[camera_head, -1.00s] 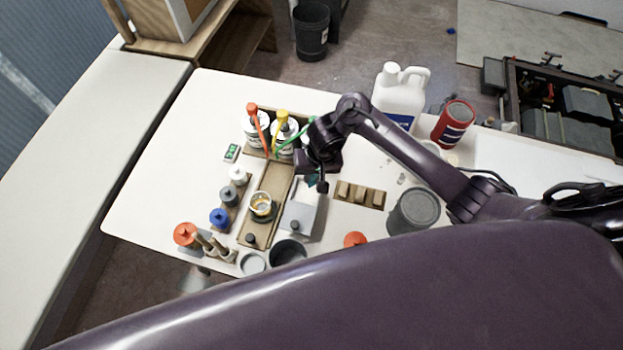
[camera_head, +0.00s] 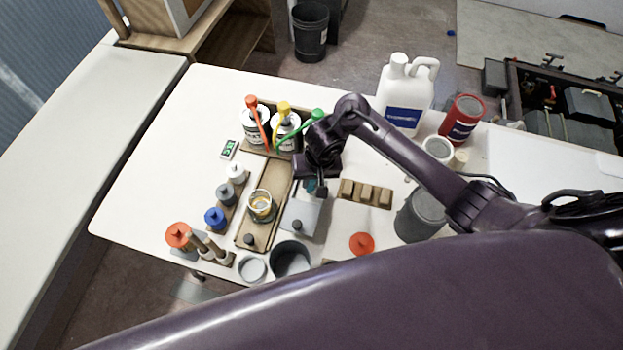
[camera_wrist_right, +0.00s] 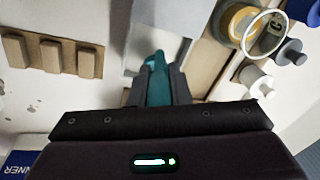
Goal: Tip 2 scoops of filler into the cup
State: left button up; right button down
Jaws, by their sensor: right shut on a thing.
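The cup (camera_head: 262,207) is a small clear cup with yellowish contents, standing on a tan board. It also shows at the top of the right wrist view (camera_wrist_right: 243,24). My right gripper (camera_head: 312,184) is shut on a teal tool (camera_wrist_right: 158,82), perhaps the scoop's handle. The gripper is right of the cup and above the back of a pale grey box (camera_head: 300,214). The tool's far end is not clear, so I cannot tell if it holds filler. No container is clearly marked as filler. My left gripper is out of view.
Pump bottles (camera_head: 256,130) stand behind the cup. Small capped bottles (camera_head: 215,217) line its left. An open dark tub (camera_head: 290,258) is in front. Tan blocks (camera_head: 366,193), a grey canister (camera_head: 421,216) and a white jug (camera_head: 405,95) are to the right.

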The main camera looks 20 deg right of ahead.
aim_at(311, 189)
jog(key=shift+f+b, duration=0.35)
jog(key=shift+f, duration=0.5)
jog(key=shift+f+b, duration=0.95)
jog(key=shift+f, duration=0.75)
jog(key=shift+r, duration=0.15)
notch_tip(311, 189, up, 8)
jog(key=p, duration=1)
jog(key=shift+r+p, duration=0.15)
jog(key=shift+p, duration=0.2)
